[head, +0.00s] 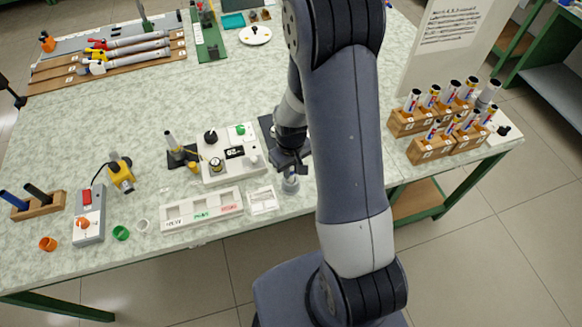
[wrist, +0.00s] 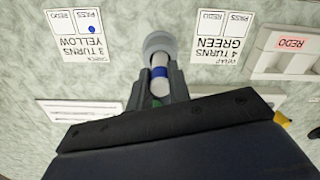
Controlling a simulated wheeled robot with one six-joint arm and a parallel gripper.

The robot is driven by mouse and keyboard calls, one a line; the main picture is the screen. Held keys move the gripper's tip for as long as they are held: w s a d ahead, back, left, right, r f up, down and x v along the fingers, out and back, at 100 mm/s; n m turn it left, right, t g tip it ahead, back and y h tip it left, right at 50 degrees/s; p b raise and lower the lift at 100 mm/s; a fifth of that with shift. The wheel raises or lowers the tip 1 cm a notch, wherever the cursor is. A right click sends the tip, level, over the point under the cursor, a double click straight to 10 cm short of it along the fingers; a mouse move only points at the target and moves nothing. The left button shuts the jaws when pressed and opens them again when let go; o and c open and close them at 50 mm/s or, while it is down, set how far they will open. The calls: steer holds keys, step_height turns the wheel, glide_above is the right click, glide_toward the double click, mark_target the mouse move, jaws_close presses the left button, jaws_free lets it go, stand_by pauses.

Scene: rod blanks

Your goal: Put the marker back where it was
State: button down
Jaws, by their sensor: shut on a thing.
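My gripper (head: 290,168) is over the front part of the table, right of the white panel. In the wrist view, its jaws (wrist: 159,85) are shut around a short white cylinder with a blue band, which I take as the marker (wrist: 160,73). A wider grey round end (wrist: 158,43) shows past the fingertips. In the head view, the marker's grey lower part (head: 290,186) shows below the jaws. I cannot tell whether it touches the table.
A white panel with knobs (head: 230,172) and a three-section white tray (head: 201,209) stand left of my gripper. Wooden blocks (head: 432,149) with several upright tubes stand at the right. A small wooden rack (head: 38,206) is at far left. The table's front edge is close.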

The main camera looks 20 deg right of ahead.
steer(key=shift+f, duration=0.1)
steer(key=shift+f+b, duration=0.15)
steer(key=shift+b, duration=0.15)
steer(key=c, duration=1.3)
jaws_free()
steer(key=shift+r, duration=0.25)
step_height(320, 180, up, 12)
step_height(320, 180, down, 13)
steer(key=shift+r, duration=0.15)
steer(key=shift+r+p, duration=0.3)
steer(key=shift+r, duration=0.05)
